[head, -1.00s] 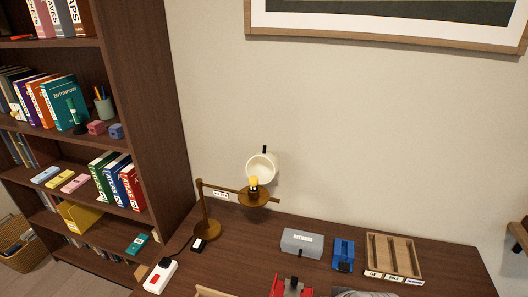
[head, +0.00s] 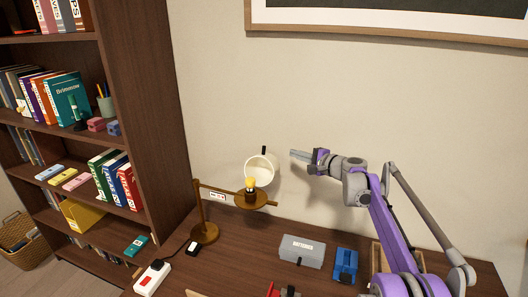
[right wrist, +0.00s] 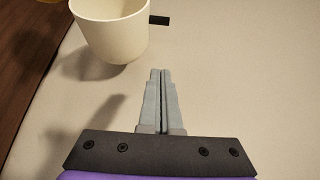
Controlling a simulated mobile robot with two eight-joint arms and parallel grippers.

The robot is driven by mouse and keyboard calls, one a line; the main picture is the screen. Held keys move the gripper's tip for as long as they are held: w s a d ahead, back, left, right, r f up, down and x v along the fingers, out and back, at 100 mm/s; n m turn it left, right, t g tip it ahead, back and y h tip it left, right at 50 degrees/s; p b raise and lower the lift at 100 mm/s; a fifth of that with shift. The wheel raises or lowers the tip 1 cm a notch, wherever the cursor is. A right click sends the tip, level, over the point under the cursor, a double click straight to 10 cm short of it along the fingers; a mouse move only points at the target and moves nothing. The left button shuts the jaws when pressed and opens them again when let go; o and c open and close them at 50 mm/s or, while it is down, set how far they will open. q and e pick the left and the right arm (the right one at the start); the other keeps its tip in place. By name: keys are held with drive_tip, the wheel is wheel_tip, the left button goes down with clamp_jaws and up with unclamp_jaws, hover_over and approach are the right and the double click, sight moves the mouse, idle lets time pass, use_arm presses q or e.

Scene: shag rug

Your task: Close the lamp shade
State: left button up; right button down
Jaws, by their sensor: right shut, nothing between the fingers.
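The cream lamp shade (head: 262,170) is tipped back behind the lamp, its open mouth facing the camera. A short black handle (head: 264,150) sticks up from it. The brown lamp (head: 206,215) stands on the desk, and its yellow bulb (head: 250,184) is bare on the round holder (head: 252,199). My right gripper (head: 293,155) is shut and empty, to the right of the shade and apart from it. In the right wrist view the shade (right wrist: 108,28) is ahead and left of the shut fingers (right wrist: 160,72), with its black handle (right wrist: 159,20) pointing right. My left gripper is not in view.
A grey batteries box (head: 302,250) and a blue object (head: 345,265) stand on the desk (head: 240,245). A wooden tray (head: 376,258) is partly hidden by my right arm. A white power strip (head: 152,278) lies front left. A bookshelf (head: 150,130) stands left; the wall is behind.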

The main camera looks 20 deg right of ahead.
sight(271, 157)
drive_tip(key=p+x, duration=0.1)
drive_tip(key=x, duration=0.4)
drive_tip(key=p+x, duration=0.1)
drive_tip(key=x, duration=0.4)
drive_tip(key=shift+w+r, duration=0.2)
drive_tip(key=shift+s+a, duration=0.45)
drive_tip(key=shift+a, duration=0.05)
drive_tip(key=shift+s+a+r, duration=0.4)
drive_tip(key=shift+s+a, duration=0.2)
drive_tip(key=shift+s, duration=0.1)
drive_tip(key=shift+s+a, duration=0.2)
drive_tip(key=shift+a, duration=0.05)
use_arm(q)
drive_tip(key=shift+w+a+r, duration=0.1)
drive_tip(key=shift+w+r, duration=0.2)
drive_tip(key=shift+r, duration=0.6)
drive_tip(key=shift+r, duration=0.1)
use_arm(e)
drive_tip(key=shift+s+r, duration=0.1)
drive_tip(key=shift+r, duration=0.05)
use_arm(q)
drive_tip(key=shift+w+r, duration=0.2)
use_arm(e)
drive_tip(key=shift+s+a+r+n, duration=0.2)
drive_tip(key=shift+s+a+n, duration=0.05)
drive_tip(key=shift+n, duration=0.05)
